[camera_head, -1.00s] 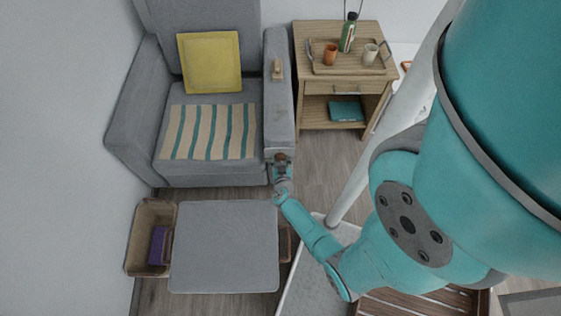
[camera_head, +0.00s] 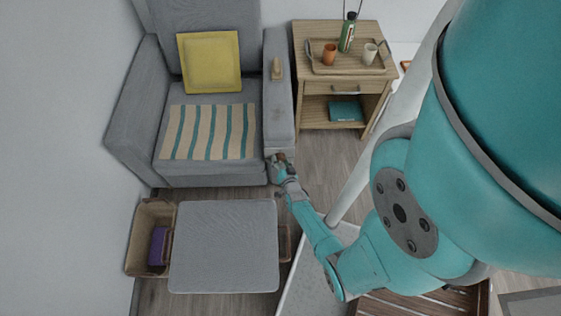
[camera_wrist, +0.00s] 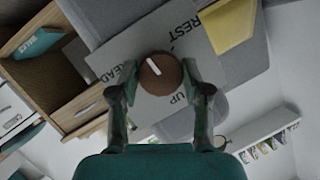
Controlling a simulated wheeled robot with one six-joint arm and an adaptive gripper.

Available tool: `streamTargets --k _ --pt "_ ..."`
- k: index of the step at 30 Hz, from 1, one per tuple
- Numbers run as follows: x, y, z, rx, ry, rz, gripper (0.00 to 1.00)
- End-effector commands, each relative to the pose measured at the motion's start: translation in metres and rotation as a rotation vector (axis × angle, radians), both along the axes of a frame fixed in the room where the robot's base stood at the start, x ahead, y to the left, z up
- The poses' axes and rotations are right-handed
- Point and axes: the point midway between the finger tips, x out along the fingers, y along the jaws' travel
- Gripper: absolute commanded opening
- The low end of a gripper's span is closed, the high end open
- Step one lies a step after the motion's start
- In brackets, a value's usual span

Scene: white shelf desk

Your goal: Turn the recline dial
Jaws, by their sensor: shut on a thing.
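The recline dial (camera_wrist: 161,74) is a round brown knob with a white line mark. In the wrist view it sits on a grey plate (camera_wrist: 200,58) on the front of the chair arm, printed with "REST", "READ" and "UP". The white mark runs slanted, its upper end toward the upper left. My gripper (camera_wrist: 160,82) is shut on the dial, one finger on each side. In the head view my gripper (camera_head: 279,168) is at the front end of the grey armchair's (camera_head: 278,110) right arm, and mostly hides the dial.
A grey ottoman (camera_head: 224,246) stands in front of the chair, with a basket (camera_head: 139,240) to its left. A wooden side table (camera_head: 331,88) with a tray, bottle and cups stands right of the chair. A yellow cushion (camera_head: 209,62) and striped cloth (camera_head: 210,132) lie on the seat.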

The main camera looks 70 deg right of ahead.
Motion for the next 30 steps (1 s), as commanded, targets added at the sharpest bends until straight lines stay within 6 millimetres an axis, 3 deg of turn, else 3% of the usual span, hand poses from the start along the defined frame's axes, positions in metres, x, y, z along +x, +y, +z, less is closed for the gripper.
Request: streamTargets --k 14,30 --pt "-0.0016 -0.0013 -0.0014 0.110 -0.266 -0.003 0.13" --pt "-0.0015 -0.0021 -0.0034 0.295 -0.711 -0.004 0.13"
